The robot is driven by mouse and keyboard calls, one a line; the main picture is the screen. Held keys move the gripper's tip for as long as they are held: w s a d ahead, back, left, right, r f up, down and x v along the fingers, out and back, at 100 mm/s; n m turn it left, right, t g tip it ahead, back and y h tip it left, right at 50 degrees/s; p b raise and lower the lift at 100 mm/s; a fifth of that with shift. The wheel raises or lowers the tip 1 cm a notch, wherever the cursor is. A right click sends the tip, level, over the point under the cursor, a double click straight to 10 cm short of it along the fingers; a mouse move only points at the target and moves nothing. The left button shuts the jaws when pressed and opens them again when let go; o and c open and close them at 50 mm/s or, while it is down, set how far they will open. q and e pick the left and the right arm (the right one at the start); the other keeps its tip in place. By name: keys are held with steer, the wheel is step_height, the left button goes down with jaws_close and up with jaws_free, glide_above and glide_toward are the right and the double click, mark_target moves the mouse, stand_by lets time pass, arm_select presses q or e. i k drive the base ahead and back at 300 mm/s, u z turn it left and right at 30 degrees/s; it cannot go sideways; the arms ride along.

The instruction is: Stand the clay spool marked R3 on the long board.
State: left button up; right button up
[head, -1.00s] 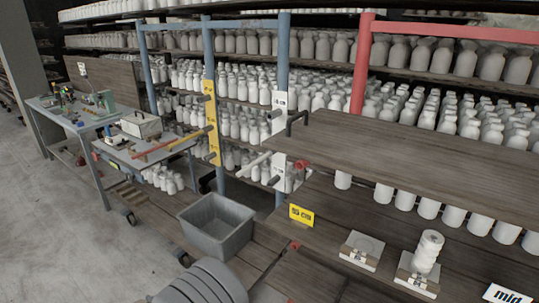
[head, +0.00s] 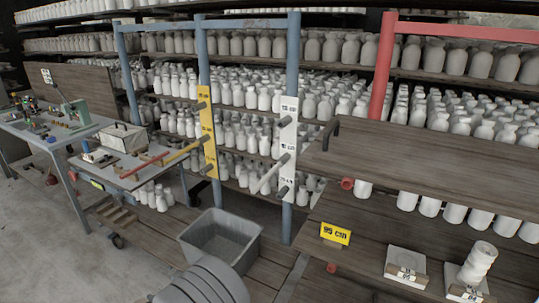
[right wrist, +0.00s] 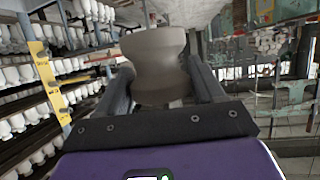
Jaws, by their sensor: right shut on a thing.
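In the right wrist view my right gripper (right wrist: 160,84) is shut on a grey, waisted clay spool (right wrist: 153,62), with one dark finger on each side of it. No mark can be read on the side that shows. In the head view a wide wooden board (head: 430,165) with a dark handle runs off to the right; I cannot tell for sure that it is the long board. A pale stacked clay piece (head: 479,261) stands on a small labelled block at lower right. Neither gripper shows in the head view.
A lower wooden shelf (head: 365,262) bears a yellow sign (head: 335,233) and a small empty block (head: 407,262). A grey bin (head: 220,238) stands on the floor. Posts with pegs (head: 207,130) and a cluttered workbench (head: 50,130) are at left. Racks of white bottles fill the back.

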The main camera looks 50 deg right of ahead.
mark_target(390, 154)
steer(key=z, duration=1.75)
